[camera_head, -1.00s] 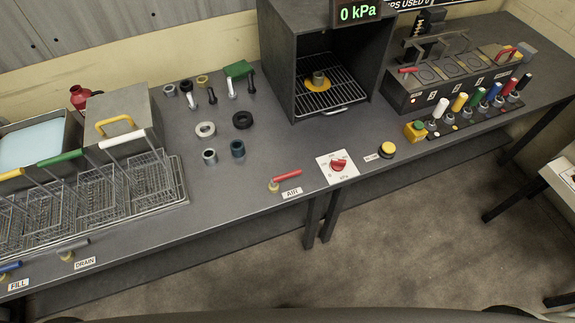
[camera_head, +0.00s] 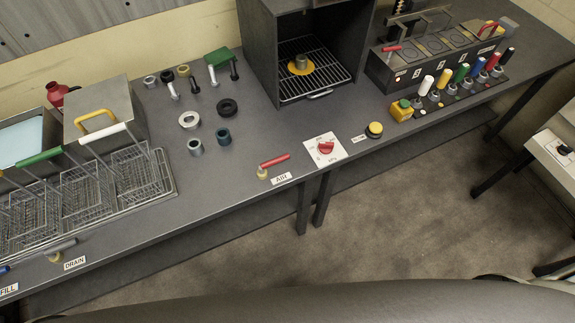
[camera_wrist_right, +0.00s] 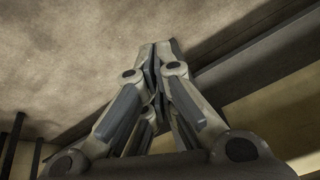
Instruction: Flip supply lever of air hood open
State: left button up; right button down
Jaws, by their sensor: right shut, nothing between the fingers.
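The air hood (camera_head: 262,62) is a dark box with an open front at the back of the bench. A wire rack inside it carries a yellow disc with a small metal piece. The red-handled supply lever (camera_head: 274,161) sits at the bench's front edge beside the AIR label (camera_head: 282,179), its handle lying to the right of its brass base. My right gripper (camera_wrist_right: 160,50) is shut and empty in the right wrist view, over floor and the bench's underside, with no lever in that view. My left gripper is not in view.
A white plate with a red knob (camera_head: 325,148) and a yellow button (camera_head: 374,130) stand right of the lever. Rings and bolts lie behind it. Wire baskets (camera_head: 80,195) and a DRAIN valve are at left. The floor in front is clear.

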jog(key=w+a+r+m+t+y+b, duration=0.1)
jog(key=w+a+r+m+t, duration=0.2)
jog(key=w+r, duration=0.4)
jog(key=w+a+r+m+t+y+b, duration=0.1)
jog(key=w+a+r+m+t, duration=0.2)
jog(key=w+r, duration=0.4)
jog(key=w+a+r+m+t, duration=0.1)
jog(key=r+m, duration=0.1)
jog(key=r, duration=0.5)
jog(key=w+a+r+m+t+y+b, duration=0.1)
jog(key=w+r+m+t, duration=0.1)
jog(key=r, duration=0.5)
jog(key=w+a+r+m+t+y, duration=0.1)
jog(key=w+a+r+m, duration=0.1)
jog(key=r, duration=0.5)
jog(key=shift+w+m, duration=0.15)
jog(key=shift+m, duration=0.35)
jog(key=shift+a, duration=0.1)
jog(key=p, duration=0.1)
send_near(275, 163)
jog(key=w, duration=0.2)
jog(key=w+f, duration=0.1)
jog(key=w, duration=0.2)
jog(key=w+f, duration=0.1)
jog(key=w, duration=0.1)
jog(key=shift+w, duration=0.25)
